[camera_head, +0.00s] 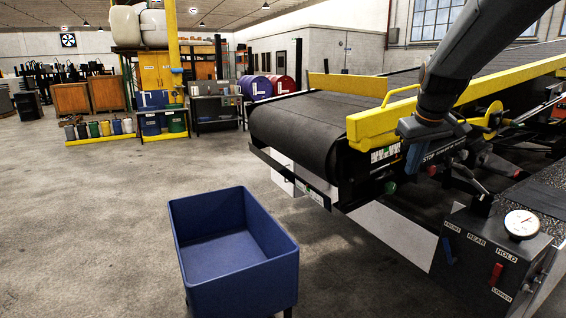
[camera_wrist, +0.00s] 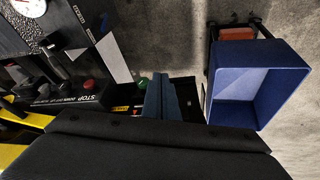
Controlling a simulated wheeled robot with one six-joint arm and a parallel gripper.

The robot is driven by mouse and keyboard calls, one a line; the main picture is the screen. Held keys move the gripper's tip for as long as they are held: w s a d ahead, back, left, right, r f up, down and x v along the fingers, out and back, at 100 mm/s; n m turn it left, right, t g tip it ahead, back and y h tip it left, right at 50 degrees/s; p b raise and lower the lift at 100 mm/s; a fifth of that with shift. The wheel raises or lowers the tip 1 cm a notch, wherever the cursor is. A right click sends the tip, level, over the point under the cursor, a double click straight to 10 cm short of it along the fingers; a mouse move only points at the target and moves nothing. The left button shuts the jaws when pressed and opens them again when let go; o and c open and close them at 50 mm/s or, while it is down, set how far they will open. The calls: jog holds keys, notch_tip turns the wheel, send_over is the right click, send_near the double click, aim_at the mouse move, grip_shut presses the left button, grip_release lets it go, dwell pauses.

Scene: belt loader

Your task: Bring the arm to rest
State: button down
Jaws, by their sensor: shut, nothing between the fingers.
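My arm (camera_head: 455,70) reaches down from the upper right in the head view, over the belt loader's near side. My gripper (camera_head: 414,158) hangs beside the yellow rail (camera_head: 400,112), close to the control panel labelled STOP. In the wrist view my gripper (camera_wrist: 160,92) shows as blue-grey fingers that are shut together with nothing between them. I cannot tell whether it touches the loader. The black conveyor belt (camera_head: 310,120) is empty at its near end.
An empty blue bin (camera_head: 230,240) stands on the floor in front of the loader. A control box (camera_head: 495,255) with a gauge (camera_head: 522,224) and a red switch is at the lower right. Open concrete floor lies to the left. Drums and a yellow cabinet stand further back.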

jog(key=s+a+f+g, duration=0.1)
jog(key=s+a+f, duration=0.4)
jog(key=s, duration=0.3)
jog(key=s+a+f+m+g, duration=0.1)
jog(key=s+a+f, duration=0.3)
jog(key=s+f, duration=0.4)
jog(key=s+a+f+m+g+y, duration=0.1)
jog(key=s+a+f, duration=0.4)
jog(key=s, duration=0.5)
notch_tip(320, 180, down, 2)
jog(key=shift+s+a, duration=0.15)
jog(key=shift+a, duration=0.15)
